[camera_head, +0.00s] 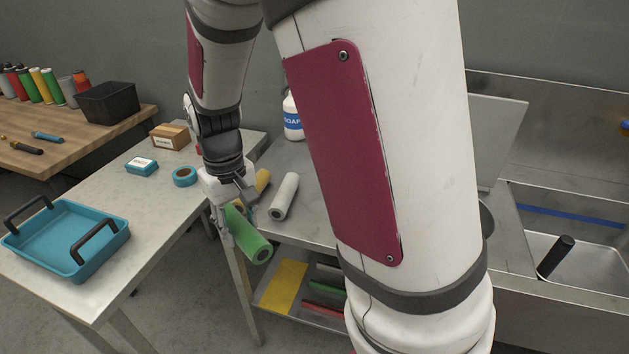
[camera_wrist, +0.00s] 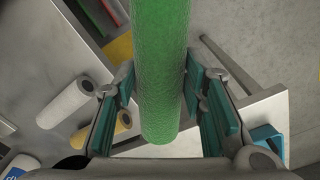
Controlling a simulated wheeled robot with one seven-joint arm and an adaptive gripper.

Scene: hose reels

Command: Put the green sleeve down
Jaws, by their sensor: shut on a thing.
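The green sleeve (camera_head: 247,237) is a cylinder with a dark hole in its end. My gripper (camera_head: 234,215) is shut on it and holds it tilted in the air near the gap between the light table and the metal bench. In the wrist view the green sleeve (camera_wrist: 160,75) runs from the top edge down between the two teal-padded fingers of my gripper (camera_wrist: 160,97). Both pads lie close against its sides. Part of the sleeve is hidden by the gripper in the head view.
A white sleeve (camera_head: 284,196) and a yellow sleeve (camera_head: 263,180) lie on the metal bench (camera_head: 312,212). The light table (camera_head: 150,222) holds a teal tray (camera_head: 72,236), a tape roll (camera_head: 185,177) and boxes. Its middle is bare. A lower shelf has coloured pieces. A sink is at right.

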